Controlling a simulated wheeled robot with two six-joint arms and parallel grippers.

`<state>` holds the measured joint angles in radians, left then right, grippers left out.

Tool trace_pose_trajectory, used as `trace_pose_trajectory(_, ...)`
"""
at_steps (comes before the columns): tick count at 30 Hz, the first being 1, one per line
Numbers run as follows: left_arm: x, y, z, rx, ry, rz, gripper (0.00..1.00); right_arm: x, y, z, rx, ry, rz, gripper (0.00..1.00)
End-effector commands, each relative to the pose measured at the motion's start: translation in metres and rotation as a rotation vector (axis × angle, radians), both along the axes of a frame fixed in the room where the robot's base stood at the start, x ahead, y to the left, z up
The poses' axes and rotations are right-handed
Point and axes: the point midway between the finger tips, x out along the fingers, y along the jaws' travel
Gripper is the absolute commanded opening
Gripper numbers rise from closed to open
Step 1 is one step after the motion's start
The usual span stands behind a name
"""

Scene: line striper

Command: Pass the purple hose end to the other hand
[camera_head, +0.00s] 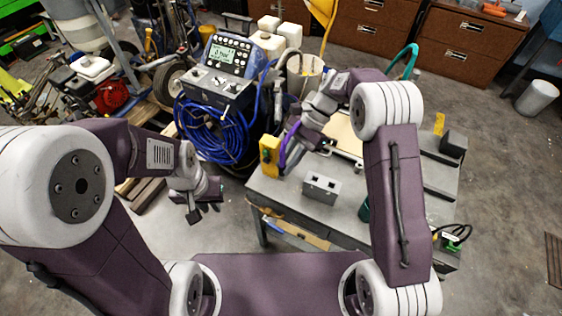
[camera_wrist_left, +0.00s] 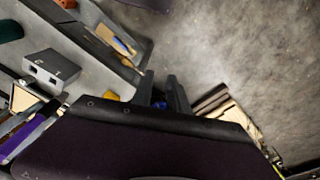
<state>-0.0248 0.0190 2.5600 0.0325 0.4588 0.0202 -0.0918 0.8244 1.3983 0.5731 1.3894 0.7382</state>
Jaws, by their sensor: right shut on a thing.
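The purple hose end (camera_head: 288,147) is a curved purple piece at my right gripper (camera_head: 284,155), above the left edge of the grey worktable (camera_head: 330,212). My right gripper is shut on it; the jaws are partly hidden by the wrist. A purple strip of the hose (camera_wrist_left: 18,141) also shows at the lower left of the left wrist view. My left gripper (camera_head: 204,212) is left of the table, over the floor, apart from the hose. It is open and empty, with two dark fingers (camera_wrist_left: 162,93) apart in the left wrist view.
A grey box with two holes (camera_head: 321,187) stands on the table, and a yellow block (camera_head: 269,156) is at its left edge. A machine with a control panel (camera_head: 225,58) and coiled blue hose (camera_head: 215,130) stands behind. Wooden pallet pieces (camera_head: 142,188) lie at left.

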Motion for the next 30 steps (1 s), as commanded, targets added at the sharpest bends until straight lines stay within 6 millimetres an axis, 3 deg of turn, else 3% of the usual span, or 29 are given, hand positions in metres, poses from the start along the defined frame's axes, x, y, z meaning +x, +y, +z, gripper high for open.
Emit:
trace_pose_trajectory(2,-0.002,0.0,0.0,-0.001,0.01,0.004,0.19,0.0,0.0,0.0,0.0,-0.001,-0.001,0.0)
trace_pose_trajectory(5,-0.025,-0.007,0.0,-0.03,0.107,0.055,0.19,0.0,0.0,0.0,0.001,-0.001,-0.002,0.0)
trace_pose_trajectory(8,-0.055,-0.043,0.012,-0.171,0.303,0.216,0.19,0.0,0.0,0.0,0.001,-0.001,-0.003,0.0)
trace_pose_trajectory(10,-0.07,-0.085,0.029,-0.345,0.53,0.389,0.19,0.0,0.0,0.0,0.001,-0.001,-0.003,0.0)
trace_pose_trajectory(12,-0.062,-0.124,0.055,-0.565,0.755,0.573,0.19,0.0,0.0,0.0,0.001,-0.001,-0.003,0.0)
trace_pose_trajectory(14,-0.035,-0.146,0.079,-0.776,0.914,0.721,0.19,0.0,0.0,0.0,0.001,-0.001,-0.003,0.0)
trace_pose_trajectory(15,-0.012,-0.15,0.092,-0.91,0.993,0.806,0.19,0.0,0.0,0.0,0.001,-0.001,-0.003,0.0)
trace_pose_trajectory(18,0.045,-0.137,0.105,-1.193,1.103,0.979,0.19,0.0,0.0,0.0,0.001,-0.001,-0.003,0.0)
trace_pose_trajectory(21,0.081,-0.109,0.091,-1.359,1.132,1.124,0.19,0.0,0.0,0.0,0.002,-0.002,-0.003,0.0)
trace_pose_trajectory(25,0.089,-0.084,0.066,-1.421,1.161,1.242,0.19,0.0,0.0,0.0,0.002,-0.002,-0.003,0.0)
trace_pose_trajectory(30,0.09,-0.072,0.06,-1.449,1.162,1.286,0.19,0.0,0.0,0.0,0.002,-0.002,-0.003,0.0)
